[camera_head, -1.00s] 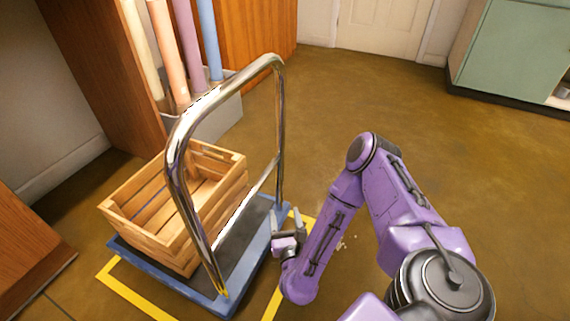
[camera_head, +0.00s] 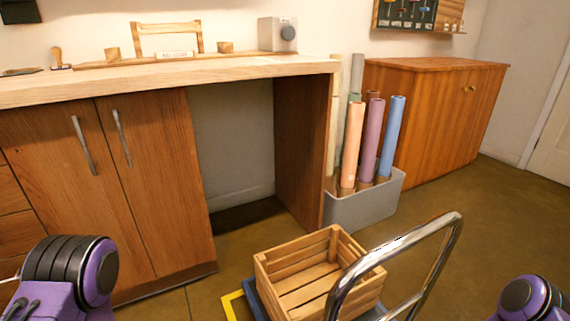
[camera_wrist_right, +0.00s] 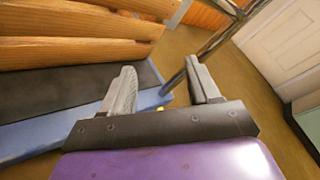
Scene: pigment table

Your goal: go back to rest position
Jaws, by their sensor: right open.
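My right gripper (camera_wrist_right: 160,88) shows in the right wrist view with its two fingers spread apart and nothing between them. It is beside the blue cart (camera_wrist_right: 150,99), close to the cart's metal handle (camera_wrist_right: 197,68). In the head view only purple joints of my two arms show at the lower left and lower right. My left gripper is out of view there, and so is my right gripper.
A wooden crate (camera_head: 292,265), looking empty, sits on the cart behind the chrome handle (camera_head: 398,245). A workbench (camera_head: 235,68) with cabinets (camera_head: 120,190) stands behind. A grey bin (camera_head: 365,206) holds several coloured rolls. Floor is open to the right.

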